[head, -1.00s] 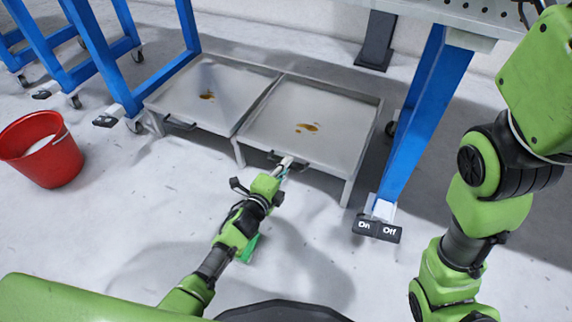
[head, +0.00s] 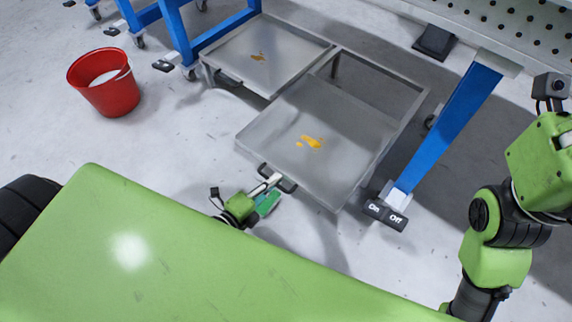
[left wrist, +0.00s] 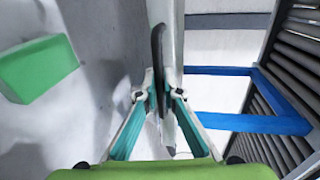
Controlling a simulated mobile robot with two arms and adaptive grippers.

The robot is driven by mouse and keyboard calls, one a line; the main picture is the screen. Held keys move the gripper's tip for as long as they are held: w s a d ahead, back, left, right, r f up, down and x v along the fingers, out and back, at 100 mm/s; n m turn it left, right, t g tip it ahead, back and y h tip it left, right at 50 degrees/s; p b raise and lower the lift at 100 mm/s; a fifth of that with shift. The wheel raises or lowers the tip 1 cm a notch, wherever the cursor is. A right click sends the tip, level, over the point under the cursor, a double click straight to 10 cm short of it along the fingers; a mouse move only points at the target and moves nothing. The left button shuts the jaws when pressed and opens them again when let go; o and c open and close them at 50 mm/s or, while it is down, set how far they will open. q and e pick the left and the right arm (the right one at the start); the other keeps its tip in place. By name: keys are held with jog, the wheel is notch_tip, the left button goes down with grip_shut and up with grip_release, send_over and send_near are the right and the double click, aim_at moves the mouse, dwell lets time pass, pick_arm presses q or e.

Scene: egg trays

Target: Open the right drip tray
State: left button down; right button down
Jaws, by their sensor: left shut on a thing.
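The right drip tray (head: 345,115), a grey metal tray with a yellow-orange stain, is slid well out toward me in the head view. An open gap in its frame (head: 405,102) shows behind it. Its dark front handle (head: 288,187) is in the grasp of my left gripper (head: 270,182), which is shut on it. In the left wrist view, the teal-lined fingers (left wrist: 162,98) close around the dark handle (left wrist: 157,50), beside the pale tray edge. My right arm stands at the right of the head view, with its gripper out of frame.
The left drip tray (head: 285,58) sits in its frame, beside the right one. A red bucket (head: 103,85) stands at the left. A blue table leg (head: 450,125) and On/Off pedals (head: 386,215) are close to the tray's right.

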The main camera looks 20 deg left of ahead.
pick_arm(q)
jog(key=shift+v, duration=0.8)
jog(key=shift+f, duration=0.15)
jog(key=c, duration=2.2)
grip_release()
jog(key=shift+s, duration=0.1)
jog(key=v, duration=1.1)
jog(key=shift+s+a, duration=0.2)
jog(key=shift+s, duration=0.15)
